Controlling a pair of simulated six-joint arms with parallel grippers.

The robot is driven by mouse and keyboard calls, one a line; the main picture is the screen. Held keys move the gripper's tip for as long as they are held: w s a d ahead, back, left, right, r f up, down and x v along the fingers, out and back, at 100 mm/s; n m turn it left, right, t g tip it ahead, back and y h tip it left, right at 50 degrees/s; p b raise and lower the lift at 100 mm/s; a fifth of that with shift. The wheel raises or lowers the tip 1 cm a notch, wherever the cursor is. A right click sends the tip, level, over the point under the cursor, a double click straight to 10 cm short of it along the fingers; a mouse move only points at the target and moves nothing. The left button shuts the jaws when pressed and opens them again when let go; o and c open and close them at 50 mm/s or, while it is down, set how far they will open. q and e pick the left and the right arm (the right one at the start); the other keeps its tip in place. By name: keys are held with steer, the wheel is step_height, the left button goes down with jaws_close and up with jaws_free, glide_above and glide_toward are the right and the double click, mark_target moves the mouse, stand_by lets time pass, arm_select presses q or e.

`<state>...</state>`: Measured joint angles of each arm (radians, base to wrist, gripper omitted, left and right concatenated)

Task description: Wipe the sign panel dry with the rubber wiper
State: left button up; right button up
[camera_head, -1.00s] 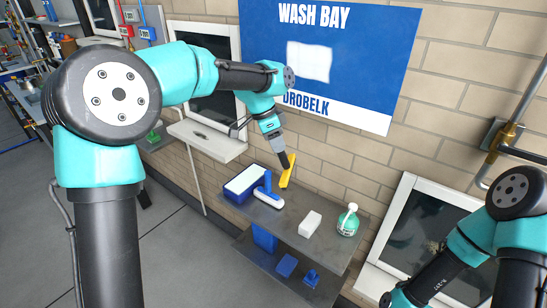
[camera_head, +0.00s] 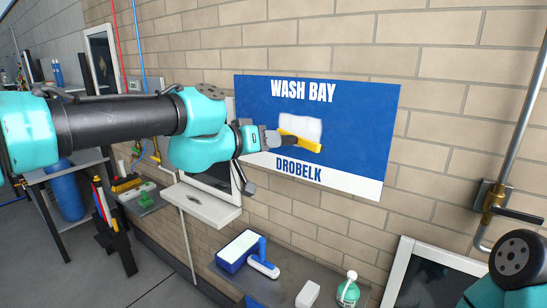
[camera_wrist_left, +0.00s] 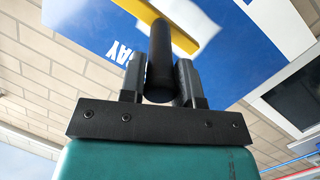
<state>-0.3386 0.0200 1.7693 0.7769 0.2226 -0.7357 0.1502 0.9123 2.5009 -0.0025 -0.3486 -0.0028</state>
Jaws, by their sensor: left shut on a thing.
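The sign panel (camera_head: 355,125), blue with a white lower band, hangs on the brick wall and reads WASH BAY and DROBELK. A white patch (camera_head: 308,126) lies at its middle. My left gripper (camera_head: 277,140) is shut on the black handle of the yellow rubber wiper (camera_head: 303,143). The wiper overlaps the patch's lower edge; I cannot tell whether it touches the panel. In the left wrist view, my gripper (camera_wrist_left: 158,75) has the handle between its fingers, and the yellow wiper (camera_wrist_left: 145,10) crosses in front of the panel. My right gripper is out of view.
Below the sign, a grey shelf (camera_head: 262,289) holds a blue-and-white tray (camera_head: 238,250), a blue-handled roller (camera_head: 262,262), a white block (camera_head: 307,294) and a green bottle (camera_head: 348,289). A pipe (camera_head: 515,120) runs down the wall at right. The air before the sign's right half is clear.

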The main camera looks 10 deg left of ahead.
arm_select(q)
steer(key=shift+s+a+r+n+t+y, duration=0.25)
steer(key=shift+s+r+n+t, duration=0.05)
steer(key=shift+r+t, duration=0.3)
steer(key=shift+s+a+r+n+t+y, duration=0.3)
steer(key=shift+r+t, duration=0.2)
steer(key=shift+r, duration=0.2)
steer(key=shift+s+a+r, duration=0.1)
steer(key=shift+s+r, duration=0.1)
steer(key=shift+r, duration=0.05)
steer(key=shift+s+a+r+n+t+y, duration=0.2)
steer(key=shift+r+n+t+y, duration=0.1)
steer(key=shift+n+t, duration=0.1)
steer(key=shift+s+a+r+n+t+y, duration=0.3)
steer(key=shift+r+t+y, duration=0.1)
steer(key=shift+r, duration=0.1)
steer(key=shift+w, duration=0.15)
steer(key=shift+x, duration=3.95)
steer(key=shift+d, duration=0.1)
